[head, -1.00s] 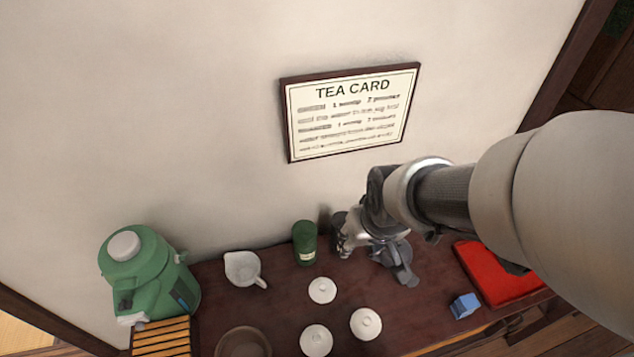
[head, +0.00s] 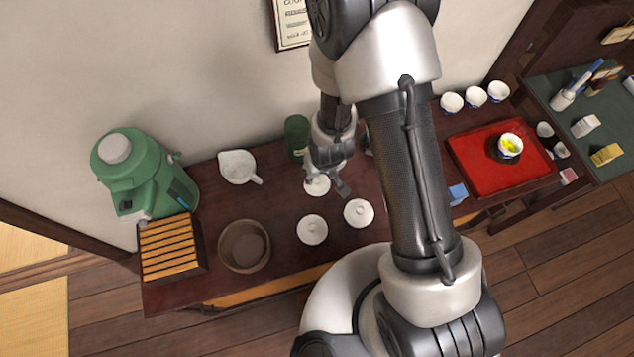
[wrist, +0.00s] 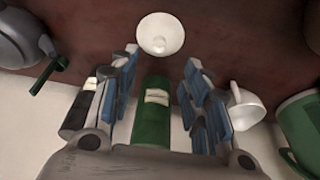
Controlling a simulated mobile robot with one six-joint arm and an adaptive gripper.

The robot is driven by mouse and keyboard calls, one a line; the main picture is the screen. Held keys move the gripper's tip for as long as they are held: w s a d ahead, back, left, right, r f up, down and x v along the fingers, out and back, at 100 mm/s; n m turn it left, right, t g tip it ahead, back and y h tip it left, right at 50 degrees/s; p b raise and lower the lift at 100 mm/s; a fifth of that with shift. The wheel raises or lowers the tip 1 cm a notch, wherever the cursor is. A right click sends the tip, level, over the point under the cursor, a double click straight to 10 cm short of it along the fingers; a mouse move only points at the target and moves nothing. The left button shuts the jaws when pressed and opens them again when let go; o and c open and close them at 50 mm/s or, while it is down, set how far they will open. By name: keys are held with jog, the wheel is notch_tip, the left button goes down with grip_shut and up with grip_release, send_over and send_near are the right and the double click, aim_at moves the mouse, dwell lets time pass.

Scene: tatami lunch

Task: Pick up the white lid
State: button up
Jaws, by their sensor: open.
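Three white lids with small knobs lie on the dark wooden table (head: 280,268): a back lid (head: 316,187), a front left lid (head: 312,230) and a right lid (head: 358,213). My gripper (head: 328,181) is open above the back lid and hides part of it. In the wrist view, one white lid (wrist: 160,34) shows just beyond my open fingertips (wrist: 161,62), centred between them and apart from them. Nothing is between the fingers at their tips.
A green canister (head: 296,137) stands close behind my gripper. A white pitcher (head: 238,167), green dispenser (head: 136,175), brown bowl (head: 226,258) and slatted box (head: 168,246) are left. A red tray (head: 475,165) and blue block (head: 457,194) are right.

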aim_at(317, 180)
jog(key=b+x, duration=0.2)
jog(key=x, duration=0.8)
jog(key=shift+s+d+b, duration=0.1)
jog(key=shift+b, duration=0.3)
jog(key=shift+c, duration=0.5)
grip_shut()
